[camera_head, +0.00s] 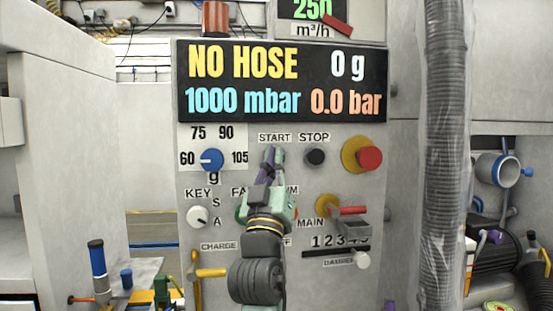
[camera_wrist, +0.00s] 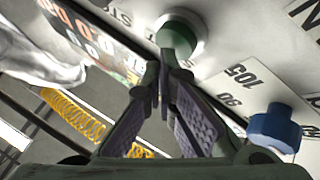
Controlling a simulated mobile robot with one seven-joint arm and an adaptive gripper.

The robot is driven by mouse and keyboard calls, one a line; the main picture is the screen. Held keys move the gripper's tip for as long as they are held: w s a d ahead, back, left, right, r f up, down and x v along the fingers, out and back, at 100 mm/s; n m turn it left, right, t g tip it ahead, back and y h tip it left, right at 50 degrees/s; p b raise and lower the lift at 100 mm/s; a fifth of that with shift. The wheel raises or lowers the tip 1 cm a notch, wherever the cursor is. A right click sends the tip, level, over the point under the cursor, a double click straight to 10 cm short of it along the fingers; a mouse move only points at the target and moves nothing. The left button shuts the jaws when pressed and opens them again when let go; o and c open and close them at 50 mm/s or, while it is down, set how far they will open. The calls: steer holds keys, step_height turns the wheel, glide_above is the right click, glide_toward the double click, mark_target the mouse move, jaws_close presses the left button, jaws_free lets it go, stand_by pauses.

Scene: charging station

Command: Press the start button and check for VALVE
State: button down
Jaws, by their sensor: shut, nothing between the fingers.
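The display (camera_head: 281,81) at the top of the grey panel reads NO HOSE, 0 g, 1000 mbar and 0.0 bar. The START label (camera_head: 274,138) is below it. The green start button (camera_wrist: 181,38) shows in the wrist view, with the display at upper left, seen at a slant. My gripper (camera_head: 270,155) is shut and empty, just under the START label, and hides the button in the head view. In the wrist view my fingertips (camera_wrist: 162,72) overlap the button's lower edge; I cannot tell whether they touch it.
A blue dial (camera_head: 211,160) is left of my gripper, a black STOP button (camera_head: 315,157) to the right. A red knob on a yellow disc (camera_head: 368,158), a red-handled MAIN switch (camera_head: 350,210) and a KEY knob (camera_head: 198,217) surround it. A grey hose (camera_head: 445,150) hangs at right.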

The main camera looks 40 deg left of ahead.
steer(key=shift+w+a, duration=0.25)
steer(key=shift+a, duration=0.1)
stand_by(0.6)
steer(key=shift+d, duration=0.1)
steer(key=shift+s+d, duration=0.55)
steer(key=shift+s, duration=0.05)
steer(key=shift+d, duration=0.1)
steer(key=s+d, duration=0.3)
steer(key=shift+s+d, duration=0.1)
steer(key=shift+d, duration=0.25)
stand_by(0.8)
